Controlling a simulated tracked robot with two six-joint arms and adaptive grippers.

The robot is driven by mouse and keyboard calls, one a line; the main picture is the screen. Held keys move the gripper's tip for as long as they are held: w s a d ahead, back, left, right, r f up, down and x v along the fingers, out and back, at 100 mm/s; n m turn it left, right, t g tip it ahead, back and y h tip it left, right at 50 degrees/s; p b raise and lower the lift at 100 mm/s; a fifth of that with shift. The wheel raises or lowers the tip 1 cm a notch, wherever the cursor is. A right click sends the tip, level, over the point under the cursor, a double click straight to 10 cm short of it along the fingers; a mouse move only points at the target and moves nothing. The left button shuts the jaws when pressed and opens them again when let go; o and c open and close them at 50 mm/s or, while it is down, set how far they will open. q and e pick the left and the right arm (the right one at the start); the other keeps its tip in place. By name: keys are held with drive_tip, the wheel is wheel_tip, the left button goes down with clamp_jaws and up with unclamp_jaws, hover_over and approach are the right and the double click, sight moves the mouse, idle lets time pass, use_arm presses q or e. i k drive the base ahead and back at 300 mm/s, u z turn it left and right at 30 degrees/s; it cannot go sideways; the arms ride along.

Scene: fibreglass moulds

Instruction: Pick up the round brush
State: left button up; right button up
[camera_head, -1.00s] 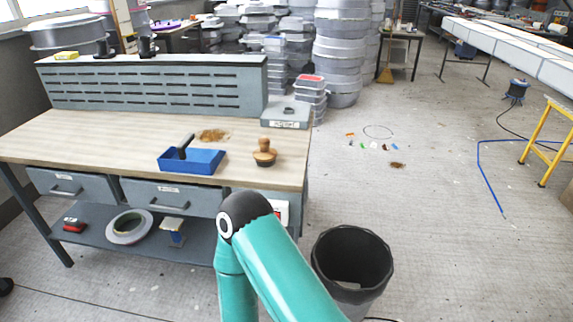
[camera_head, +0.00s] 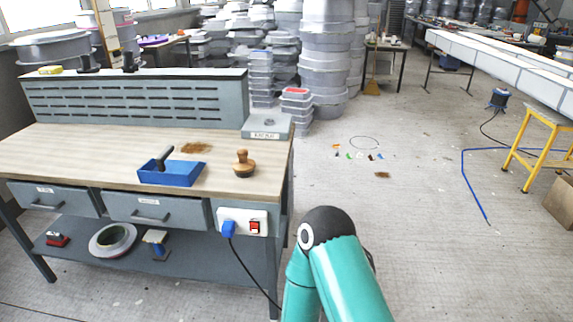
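The round brush (camera_head: 244,164) has a wooden knob handle on a round base. It stands upright on the wooden top of the workbench (camera_head: 95,163), near its right front corner and right of a blue tray (camera_head: 186,180). A dark-handled tool (camera_head: 163,157) leans in the tray. Nothing touches the brush. A teal arm of mine rises from the bottom right of centre, in front of the bench's right end. Neither gripper shows in the head view.
A brown pile of dust (camera_head: 196,148) lies behind the tray. A slotted grey back panel (camera_head: 135,102) and a grey box (camera_head: 266,127) bound the bench's rear. A socket panel (camera_head: 242,221) with a cable is on the front. Floor to the right is mostly clear.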

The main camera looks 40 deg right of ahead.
sight(242, 167)
drive_tip(key=z, duration=0.45)
drive_tip(key=i, duration=1)
drive_tip(key=u, duration=0.05)
